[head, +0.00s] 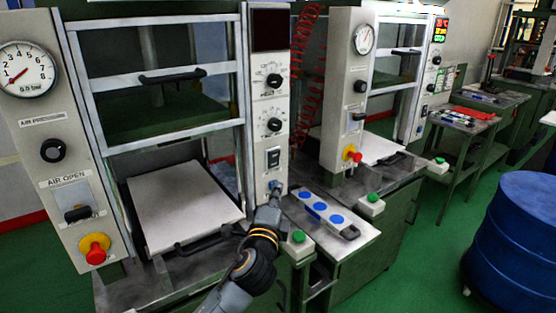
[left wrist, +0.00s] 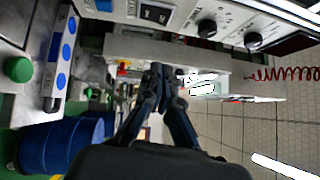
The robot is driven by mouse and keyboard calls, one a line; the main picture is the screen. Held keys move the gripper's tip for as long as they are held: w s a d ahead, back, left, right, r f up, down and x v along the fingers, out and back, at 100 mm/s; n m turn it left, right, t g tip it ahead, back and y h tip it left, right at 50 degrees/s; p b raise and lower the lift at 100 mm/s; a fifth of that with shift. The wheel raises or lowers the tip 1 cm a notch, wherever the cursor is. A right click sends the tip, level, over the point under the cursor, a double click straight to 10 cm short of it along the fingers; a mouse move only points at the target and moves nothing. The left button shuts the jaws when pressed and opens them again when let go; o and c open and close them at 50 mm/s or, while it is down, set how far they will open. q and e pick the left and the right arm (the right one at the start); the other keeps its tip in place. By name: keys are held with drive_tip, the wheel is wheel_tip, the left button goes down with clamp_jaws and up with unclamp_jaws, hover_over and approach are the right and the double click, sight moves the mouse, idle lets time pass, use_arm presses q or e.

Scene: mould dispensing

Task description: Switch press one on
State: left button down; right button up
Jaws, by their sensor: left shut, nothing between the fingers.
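Press one stands at the left of the head view, with its control panel (head: 269,100) on its right post. The panel has a dark display (head: 271,29), two black knobs and a black rocker switch (head: 273,158). The switch also shows at the top of the left wrist view (left wrist: 155,13). My left gripper (head: 276,188) is shut and empty, just below the switch at the panel's lower end. Its closed fingers show in the left wrist view (left wrist: 164,72). I cannot tell whether the fingertips touch the panel. My right gripper is not in view.
A white plate (head: 183,205) lies in the press. A green button box (head: 298,242) and a tray with blue discs (head: 321,213) are right of my arm. A second press (head: 345,90) with a lit display (head: 440,30) stands behind. A blue drum (head: 515,235) is at right.

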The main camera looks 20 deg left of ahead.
use_arm(q)
drive_tip(key=p, duration=0.1)
approach(277, 154)
drive_tip(key=w+d, duration=0.3)
drive_tip(key=w+a, duration=0.1)
drive_tip(key=w+a+p, duration=0.1)
drive_tip(key=shift+w+a+r, duration=0.3)
drive_tip(key=shift+a+r, duration=0.05)
drive_tip(key=shift+r, duration=0.05)
drive_tip(key=shift+w+a, duration=0.25)
drive_tip(key=shift+a, duration=0.1)
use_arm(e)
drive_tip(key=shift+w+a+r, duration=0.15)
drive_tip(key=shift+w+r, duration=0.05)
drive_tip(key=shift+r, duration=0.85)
use_arm(q)
drive_tip(key=p, duration=0.2)
drive_tip(key=shift+w+a+r+n+g+p, duration=0.2)
drive_tip(key=shift+a+r+n+g+p, duration=0.05)
drive_tip(key=shift+r+n+g+p, duration=0.05)
drive_tip(key=shift+f+b, duration=0.2)
drive_tip(key=shift+b, duration=0.1)
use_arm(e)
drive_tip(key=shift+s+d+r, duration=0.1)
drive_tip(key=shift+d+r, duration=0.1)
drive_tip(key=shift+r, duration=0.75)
